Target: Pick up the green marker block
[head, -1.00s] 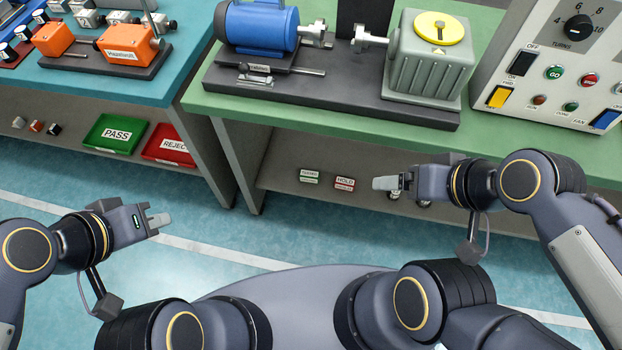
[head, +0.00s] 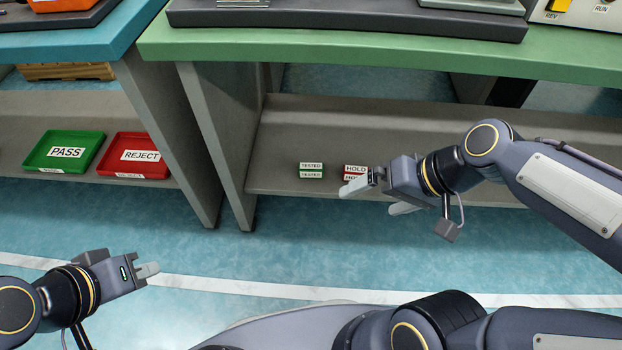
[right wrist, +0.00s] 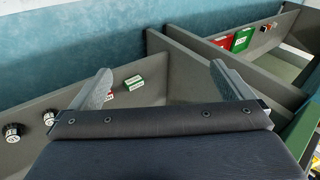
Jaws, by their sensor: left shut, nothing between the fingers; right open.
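The green marker block (head: 311,170), labelled TESTED, stands on the lower shelf under the green bench. In the right wrist view the green block (right wrist: 134,82) lies between the two fingers' lines, nearer the left finger. My right gripper (head: 380,197) is open and empty, in front of the shelf edge, to the right of the green block and apart from it. Its spread fingers also show in the right wrist view (right wrist: 160,72). My left gripper (head: 148,270) is shut and empty, low at the left over the floor, far from the block.
A red HOLD block (head: 354,169) stands just right of the green one, partly hidden by my right finger. Upright bench panels (head: 228,140) bound the shelf on the left. Green PASS (head: 62,165) and red REJECT (head: 140,170) trays sit on the neighbouring shelf. Black-knobbed items (right wrist: 13,132) stand farther along.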

